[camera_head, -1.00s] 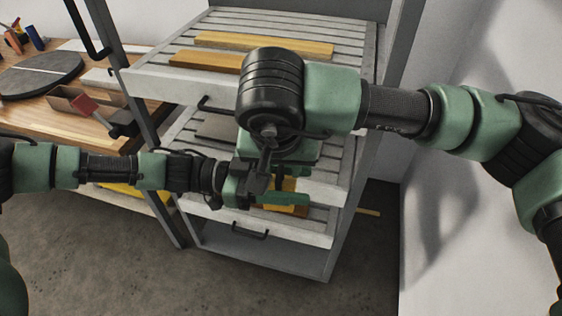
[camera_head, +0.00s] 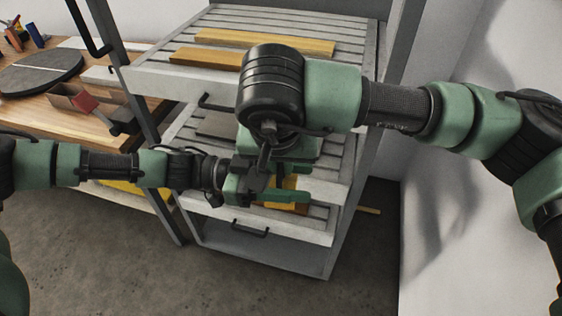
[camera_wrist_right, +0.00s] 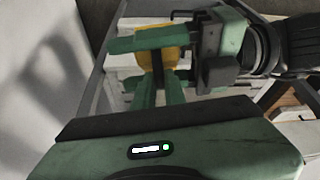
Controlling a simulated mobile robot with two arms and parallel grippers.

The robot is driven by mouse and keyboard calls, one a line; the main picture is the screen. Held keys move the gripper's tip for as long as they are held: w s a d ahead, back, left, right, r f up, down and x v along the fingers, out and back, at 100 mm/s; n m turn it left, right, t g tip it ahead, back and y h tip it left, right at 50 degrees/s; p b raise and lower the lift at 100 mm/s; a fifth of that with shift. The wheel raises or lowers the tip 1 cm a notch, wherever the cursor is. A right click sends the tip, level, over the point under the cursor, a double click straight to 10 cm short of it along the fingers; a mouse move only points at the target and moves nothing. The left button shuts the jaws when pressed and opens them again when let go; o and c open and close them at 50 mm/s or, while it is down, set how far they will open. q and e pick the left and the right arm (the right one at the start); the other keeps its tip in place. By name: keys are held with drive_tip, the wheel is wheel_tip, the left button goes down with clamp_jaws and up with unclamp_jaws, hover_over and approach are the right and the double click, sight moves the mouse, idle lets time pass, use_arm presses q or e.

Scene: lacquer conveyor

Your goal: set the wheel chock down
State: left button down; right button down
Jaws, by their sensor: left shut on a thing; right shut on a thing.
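A yellow piece, seemingly the wheel chock (camera_head: 288,183), shows only in part between the green fingers of my left gripper (camera_head: 290,190), in front of the middle rack shelf. In the right wrist view the yellow piece (camera_wrist_right: 148,57) sits behind a finger of the left gripper (camera_wrist_right: 155,40). The fingers of my right gripper (camera_wrist_right: 158,88) reach up to its near side. Both grippers are shut at the same piece, and their contact is largely hidden. In the head view my right wrist covers the right fingers.
The slatted rack's upper shelf (camera_head: 150,82) bears two yellowish boards (camera_head: 265,42). A lower shelf (camera_head: 318,232) with a handle (camera_head: 250,230) lies below the grippers. A wooden workbench (camera_head: 30,108) with a round dark disc (camera_head: 42,70) stands left. A white wall (camera_head: 470,200) closes the right side.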

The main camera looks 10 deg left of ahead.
use_arm(q)
drive_tip(key=shift+w+a, duration=0.1)
drive_tip(key=shift+a, duration=0.1)
idle(0.5)
drive_tip(key=c, duration=0.7)
unclamp_jaws()
drive_tip(key=shift+o, duration=0.9)
drive_tip(key=shift+d, duration=0.1)
